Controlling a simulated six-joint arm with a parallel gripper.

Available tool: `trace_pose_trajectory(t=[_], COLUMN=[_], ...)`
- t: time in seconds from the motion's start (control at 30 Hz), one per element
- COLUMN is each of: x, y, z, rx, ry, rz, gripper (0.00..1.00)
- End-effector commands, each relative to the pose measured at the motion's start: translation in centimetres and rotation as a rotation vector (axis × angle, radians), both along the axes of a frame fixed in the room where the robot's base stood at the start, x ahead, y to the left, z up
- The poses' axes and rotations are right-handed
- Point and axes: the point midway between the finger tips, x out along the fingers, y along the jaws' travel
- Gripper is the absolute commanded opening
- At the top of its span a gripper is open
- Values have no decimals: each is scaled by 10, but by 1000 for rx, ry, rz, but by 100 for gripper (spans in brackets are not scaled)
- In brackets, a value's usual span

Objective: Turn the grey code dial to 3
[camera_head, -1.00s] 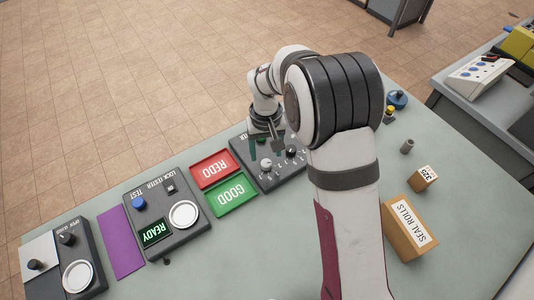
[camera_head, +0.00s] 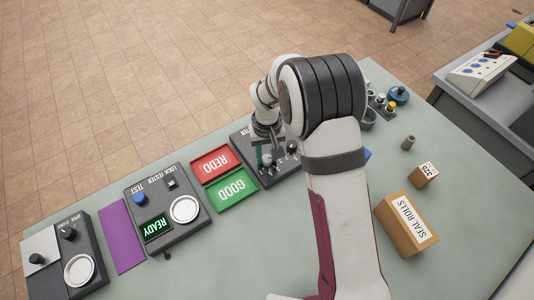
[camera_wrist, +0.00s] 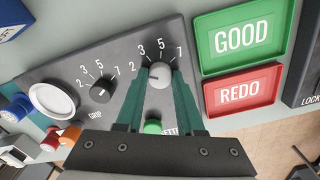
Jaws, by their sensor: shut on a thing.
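The grey code dial (camera_wrist: 160,76) is on a dark panel (camera_wrist: 60,62), with the numbers 2, 3, 5 and 7 around it. My gripper (camera_wrist: 159,78), with green fingers, is shut on the dial, one finger on each side. In the head view my gripper (camera_head: 268,154) is down at the same panel (camera_head: 246,137), partly covering the dial. I cannot clearly tell which number the dial's mark points to.
A black dial (camera_wrist: 102,90) marked GRIP with its own numbers is to the left of the grey one. A green button (camera_wrist: 153,127) lies between my fingers. Green GOOD (camera_wrist: 241,38) and red REDO (camera_wrist: 240,91) trays are close on the right.

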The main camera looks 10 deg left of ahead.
Motion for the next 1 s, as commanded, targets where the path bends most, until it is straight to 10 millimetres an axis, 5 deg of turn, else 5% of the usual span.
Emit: trace_pose_trajectory(t=[0.37, 1.0], x=[0, 0], y=[0, 0], z=[0, 1], rx=[0, 0], ry=[0, 0], rz=[-48, -510], gripper=[0, 0])
